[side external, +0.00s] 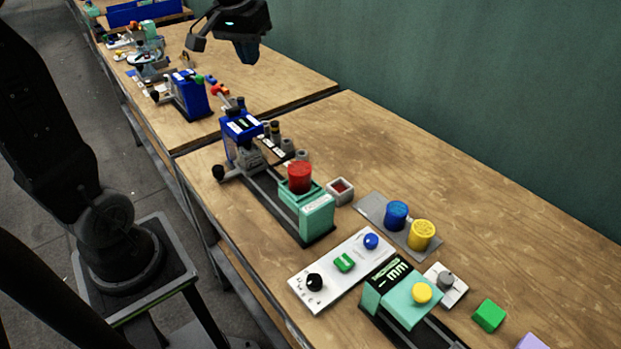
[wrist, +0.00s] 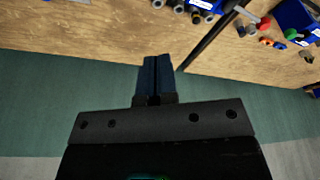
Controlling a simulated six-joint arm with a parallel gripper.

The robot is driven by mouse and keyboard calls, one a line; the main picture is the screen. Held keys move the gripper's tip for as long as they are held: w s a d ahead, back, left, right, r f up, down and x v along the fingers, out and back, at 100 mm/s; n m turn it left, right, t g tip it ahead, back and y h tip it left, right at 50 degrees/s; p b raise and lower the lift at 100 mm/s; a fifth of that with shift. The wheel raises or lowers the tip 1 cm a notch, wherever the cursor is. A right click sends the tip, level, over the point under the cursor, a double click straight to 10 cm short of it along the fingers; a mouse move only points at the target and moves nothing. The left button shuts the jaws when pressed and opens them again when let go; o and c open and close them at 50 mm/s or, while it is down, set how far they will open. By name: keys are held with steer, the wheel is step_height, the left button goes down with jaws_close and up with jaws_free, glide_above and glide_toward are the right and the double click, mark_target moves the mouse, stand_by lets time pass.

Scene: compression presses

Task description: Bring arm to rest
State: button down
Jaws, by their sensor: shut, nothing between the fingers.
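My gripper (side external: 248,55) hangs in the air at the top of the side view, near the green wall and above the wooden tables. In the wrist view its two dark fingers (wrist: 157,62) are together with nothing between them. It is clear of the press and the cylinders below. A blue and mint-green press (side external: 317,216) stands on the near table with a red cylinder (side external: 299,177) upright on it. A blue cylinder (side external: 397,215) and a yellow cylinder (side external: 421,235) stand on a grey plate (side external: 371,203).
A white control panel (side external: 330,272) with knobs and a mint-green display box (side external: 385,280) sit at the front. A green cube (side external: 489,315) is at the right. Another blue press (side external: 190,95) stands on the farther table. The table's wall side (side external: 480,190) is bare.

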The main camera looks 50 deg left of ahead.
steer(key=s+d+f+m+t, duration=0.1)
steer(key=s+d+f+m, duration=0.1)
steer(key=s+d, duration=0.5)
steer(key=s+d+f+m+t+h, duration=0.1)
steer(key=s+d+f+m, duration=0.2)
steer(key=s+d, duration=0.4)
steer(key=shift+s+d+m+t, duration=0.2)
steer(key=shift+d+m+t, duration=0.1)
steer(key=shift+d+t, duration=0.15)
